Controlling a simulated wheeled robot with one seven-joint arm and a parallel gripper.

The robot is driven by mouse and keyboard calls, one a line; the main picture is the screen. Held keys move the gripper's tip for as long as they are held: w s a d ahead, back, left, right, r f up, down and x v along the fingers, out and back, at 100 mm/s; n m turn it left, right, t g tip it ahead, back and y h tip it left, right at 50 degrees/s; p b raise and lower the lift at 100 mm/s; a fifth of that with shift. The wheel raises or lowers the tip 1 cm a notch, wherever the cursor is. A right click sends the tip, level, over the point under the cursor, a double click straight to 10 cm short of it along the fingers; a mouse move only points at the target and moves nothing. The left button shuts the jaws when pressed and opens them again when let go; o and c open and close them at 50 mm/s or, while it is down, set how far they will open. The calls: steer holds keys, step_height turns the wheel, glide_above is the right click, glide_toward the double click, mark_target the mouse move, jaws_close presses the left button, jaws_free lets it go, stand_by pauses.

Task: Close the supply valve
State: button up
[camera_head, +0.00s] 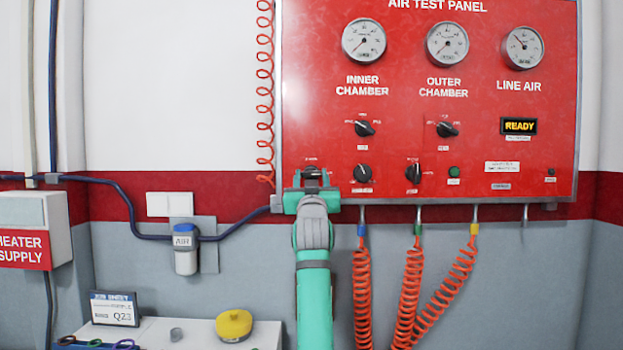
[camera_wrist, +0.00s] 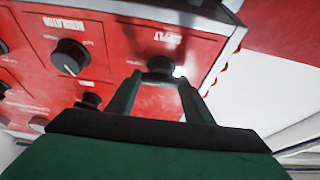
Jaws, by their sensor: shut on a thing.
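The red air test panel (camera_head: 430,110) fills the upper right of the head view. A dark round knob (camera_head: 311,172) sits at its lower left corner, mostly hidden by my gripper (camera_head: 311,186). The knob's pointer direction is hidden.
Other dark knobs (camera_head: 363,173) sit close to the right. The LINE AIR gauge (camera_head: 522,48) needle points up-left, and the display (camera_head: 518,126) reads READY. Orange coiled hoses (camera_head: 362,290) hang below. A yellow round object (camera_head: 234,325) stands on the bench (camera_head: 190,330).

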steer(key=n, duration=0.1)
steer(key=n+y, duration=0.1)
steer(key=n, duration=0.1)
steer(key=n+y, duration=0.1)
steer(key=shift+d+n, duration=0.25)
steer(key=shift+n, duration=0.15)
steer(key=n+g+y, duration=0.1)
steer(key=n, duration=0.2)
steer(key=n+g+y, duration=0.1)
steer(key=n+y, duration=0.1)
steer(key=n, duration=0.2)
steer(key=shift+d+r, duration=0.1)
steer(key=n+g, duration=0.1)
steer(key=n, duration=0.2)
steer(key=n+g+y, duration=0.1)
steer(key=n, duration=0.1)
steer(key=shift+r+n+y, duration=0.1)
steer(key=shift+n+y, duration=0.2)
steer(key=shift+n, duration=0.1)
steer(key=n+g, duration=0.1)
steer(key=n, duration=0.3)
steer(key=shift+g, duration=0.4)
steer(key=o, duration=1.1)
steer(key=shift+c, duration=0.2)
